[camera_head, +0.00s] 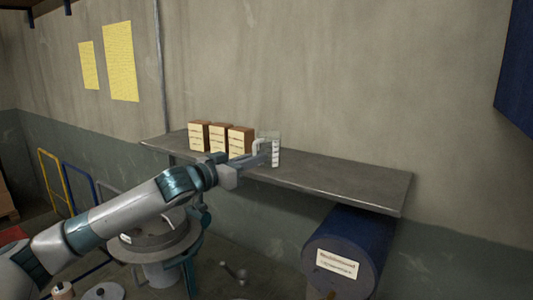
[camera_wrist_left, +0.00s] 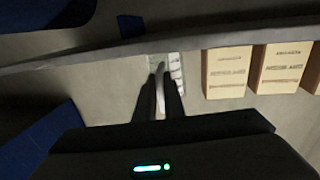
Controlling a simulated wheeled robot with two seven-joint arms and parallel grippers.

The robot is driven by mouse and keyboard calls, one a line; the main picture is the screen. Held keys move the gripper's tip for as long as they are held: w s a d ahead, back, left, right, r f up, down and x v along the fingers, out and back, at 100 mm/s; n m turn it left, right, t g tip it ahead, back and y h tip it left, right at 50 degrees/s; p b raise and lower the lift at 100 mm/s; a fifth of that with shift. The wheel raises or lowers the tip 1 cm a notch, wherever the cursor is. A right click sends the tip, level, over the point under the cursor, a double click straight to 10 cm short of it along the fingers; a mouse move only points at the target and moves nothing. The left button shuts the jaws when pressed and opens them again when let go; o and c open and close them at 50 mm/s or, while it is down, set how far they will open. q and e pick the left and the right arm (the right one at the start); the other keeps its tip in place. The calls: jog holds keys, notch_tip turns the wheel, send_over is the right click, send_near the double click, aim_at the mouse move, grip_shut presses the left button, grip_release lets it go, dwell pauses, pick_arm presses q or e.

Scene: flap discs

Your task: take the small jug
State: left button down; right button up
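The small jug (camera_head: 275,151) is a pale, see-through jug with markings on its side. It stands upright on the grey shelf, to the right of the boxes. In the left wrist view the jug (camera_wrist_left: 176,68) shows just beyond my fingertips, with its handle between them. My left gripper (camera_head: 262,154) reaches in from the left at the shelf's height. In the wrist view its dark fingers (camera_wrist_left: 163,88) are close together on both sides of the pale handle and look shut on it. The fingers hide part of the jug. My right gripper is not in view.
The shelf (camera_head: 345,178) is clear right of the jug. Three brown boxes with cream labels (camera_head: 218,139) stand left of it, close to my gripper. A dark blue drum (camera_head: 340,245) is below the shelf's right end. A wall rises behind the shelf.

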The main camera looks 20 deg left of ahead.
aim_at(268, 141)
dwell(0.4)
pick_arm(q)
jog(key=shift+r+b, duration=0.35)
jog(key=shift+r, duration=0.35)
jog(key=r, duration=0.1)
jog(key=r+b, duration=0.1)
jog(key=shift+s+d+r, duration=0.15)
jog(key=shift+d+r, duration=0.15)
jog(key=shift+r, duration=0.1)
jog(key=s+d+r+b, duration=0.4)
jog(key=s+d+r, duration=0.2)
jog(key=d, duration=0.3)
jog(key=shift+s+r+b, duration=0.15)
jog(key=shift+r+b, duration=0.2)
jog(key=shift+r, duration=0.05)
jog(key=c, duration=2.4)
grip_release()
grip_shut()
